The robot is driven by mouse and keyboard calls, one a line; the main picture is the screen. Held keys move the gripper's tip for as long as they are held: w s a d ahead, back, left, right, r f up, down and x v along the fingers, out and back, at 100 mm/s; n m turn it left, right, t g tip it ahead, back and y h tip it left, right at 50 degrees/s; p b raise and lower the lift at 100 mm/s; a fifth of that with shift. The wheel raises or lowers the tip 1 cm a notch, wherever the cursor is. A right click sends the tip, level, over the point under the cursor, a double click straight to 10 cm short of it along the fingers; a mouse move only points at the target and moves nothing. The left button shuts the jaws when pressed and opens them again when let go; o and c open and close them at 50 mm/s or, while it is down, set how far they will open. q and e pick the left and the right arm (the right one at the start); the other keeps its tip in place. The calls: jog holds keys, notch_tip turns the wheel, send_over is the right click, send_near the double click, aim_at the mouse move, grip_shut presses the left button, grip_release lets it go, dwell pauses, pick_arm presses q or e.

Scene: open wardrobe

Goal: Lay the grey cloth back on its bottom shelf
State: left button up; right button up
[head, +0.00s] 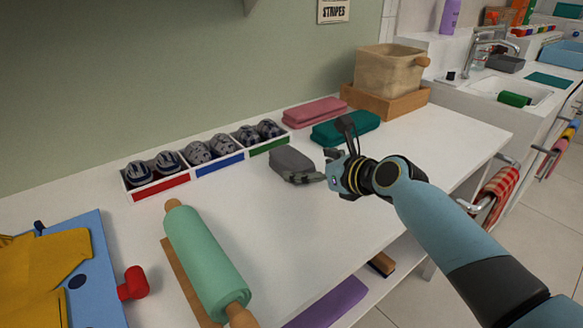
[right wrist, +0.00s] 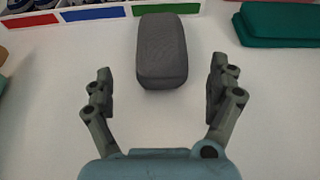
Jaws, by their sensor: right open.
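The grey cloth (head: 290,160) is a folded, rounded block lying flat on the white worktop (head: 300,225), in front of the shoe boxes. In the right wrist view the grey cloth (right wrist: 162,48) lies straight ahead, its near end between the fingertips' lines. My right gripper (head: 318,167) is open and low over the worktop at the right of the cloth; it also shows open and empty in the right wrist view (right wrist: 160,78). A lower white shelf (head: 403,262) shows partly under the worktop, with a purple cloth (head: 325,302) on it. My left gripper is out of view.
A green cloth (head: 345,128) and a pink cloth (head: 314,111) lie behind. Boxes of shoes (head: 197,151) line the wall. A rolling pin (head: 203,255) and a blue board (head: 97,265) are at left; a beige bin (head: 386,73) is back right. The middle worktop is clear.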

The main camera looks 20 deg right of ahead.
aim_at(300, 161)
jog(key=b+x, duration=0.1)
jog(key=x, duration=0.3)
jog(key=shift+d+f, duration=0.15)
jog(key=shift+f, duration=0.05)
jog(key=shift+r, duration=0.1)
jog(key=c, duration=1.3)
jog(key=shift+r, duration=0.55)
jog(key=shift+c, duration=0.2)
jog(key=r, duration=0.1)
jog(key=r+p, duration=0.2)
jog(key=shift+s+d+r, duration=0.2)
jog(key=shift+s+r, duration=0.15)
jog(key=shift+s+d+r+p, duration=1.1)
jog(key=shift+s+d+r, duration=2.85)
jog(key=shift+s, duration=0.65)
jog(key=s+a+r+n+g+y+b, duration=0.2)
jog(key=s+a+r+n+g+y, duration=0.3)
jog(key=s+r, duration=0.5)
jog(key=a+r+n+y, duration=0.1)
jog(key=a+n, duration=0.1)
jog(key=shift+a+y, duration=0.3)
jog(key=shift+a, duration=0.1)
